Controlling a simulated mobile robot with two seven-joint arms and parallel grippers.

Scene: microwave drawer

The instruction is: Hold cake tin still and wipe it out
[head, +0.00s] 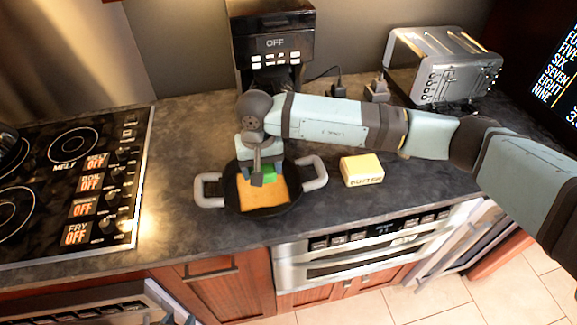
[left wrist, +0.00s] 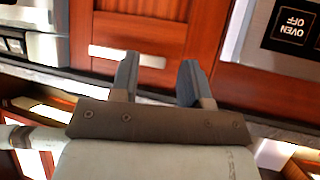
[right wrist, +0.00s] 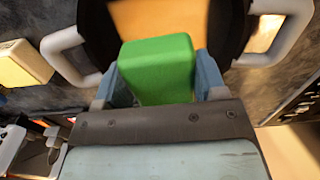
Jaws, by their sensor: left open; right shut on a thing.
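My right gripper (head: 262,180) is shut on a green sponge (right wrist: 157,70) over the tin. The sponge's contact with the tin's inside cannot be told. My left gripper (left wrist: 160,82) is open and empty, in front of wooden cabinet doors. It is low and away from the tin.
A yellow butter block (head: 361,170) lies right of the tin. The cooktop (head: 70,185) is on the left. A black coffee machine (head: 272,45) and a silver toaster (head: 440,65) stand behind. A steel drawer front (head: 365,250) is below the counter edge.

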